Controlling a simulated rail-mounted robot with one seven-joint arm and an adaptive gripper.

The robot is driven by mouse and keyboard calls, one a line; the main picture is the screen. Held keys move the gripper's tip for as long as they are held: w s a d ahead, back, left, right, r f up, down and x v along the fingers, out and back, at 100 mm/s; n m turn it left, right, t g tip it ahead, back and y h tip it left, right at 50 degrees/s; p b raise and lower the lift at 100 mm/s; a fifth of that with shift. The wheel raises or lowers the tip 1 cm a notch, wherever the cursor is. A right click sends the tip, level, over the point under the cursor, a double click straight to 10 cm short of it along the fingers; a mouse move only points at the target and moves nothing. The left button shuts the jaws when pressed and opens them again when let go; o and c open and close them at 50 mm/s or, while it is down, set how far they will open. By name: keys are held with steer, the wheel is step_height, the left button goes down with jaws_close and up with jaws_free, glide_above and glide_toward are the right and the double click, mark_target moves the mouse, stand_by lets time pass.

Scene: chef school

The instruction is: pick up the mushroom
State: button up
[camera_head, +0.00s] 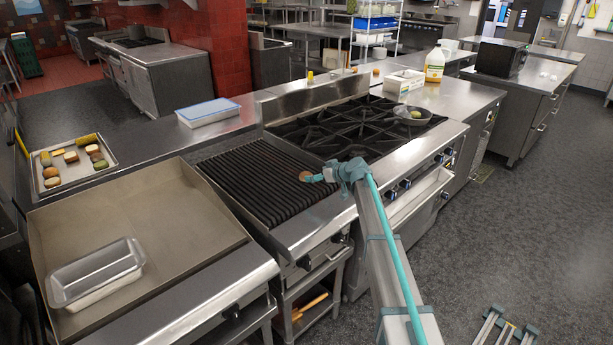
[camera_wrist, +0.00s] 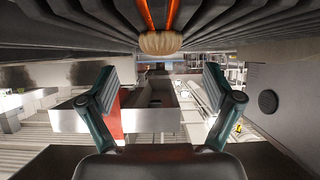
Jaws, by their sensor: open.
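The mushroom is a small brown round thing (camera_head: 304,176) on the right part of the black grill grate (camera_head: 256,180) in the head view. In the wrist view the mushroom (camera_wrist: 160,43) looks pale and ribbed, at the top centre against the grate bars. My gripper (camera_head: 322,178) is just right of the mushroom in the head view, low over the grill's right edge. In the wrist view my gripper (camera_wrist: 160,85) is open and empty, its two teal fingers wide apart. The mushroom appears beyond the fingertips, roughly centred between them and apart from both.
A griddle (camera_head: 165,215) with a metal loaf pan (camera_head: 98,270) lies left of the grill. A tray of food (camera_head: 110,157) is at far left. A stove (camera_head: 355,125) with a frying pan (camera_head: 410,113) stands right. Orange glowing bars (camera_wrist: 174,14) show between the grate bars.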

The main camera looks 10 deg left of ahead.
mark_target(308, 174)
steer(key=p+x, duration=0.3)
steer(key=x, duration=0.2)
steer(key=shift+w+a+f, duration=0.1)
steer(key=shift+w+a, duration=0.15)
steer(key=shift+a, duration=0.05)
steer(key=shift+w+a+f, duration=0.1)
steer(key=shift+a+f, duration=0.05)
steer(key=shift+f, duration=0.1)
steer(key=c, duration=1.2)
steer(key=shift+r, duration=0.1)
steer(key=shift+c, duration=0.2)
steer(key=shift+r+b, duration=0.8)
steer(key=shift+b, duration=0.05)
steer(key=s+d+r+b, duration=0.6)
steer(key=s+d+r, duration=0.2)
steer(key=s+r, duration=0.3)
steer(key=shift+d+r, duration=0.15)
steer(key=shift+d, duration=0.2)
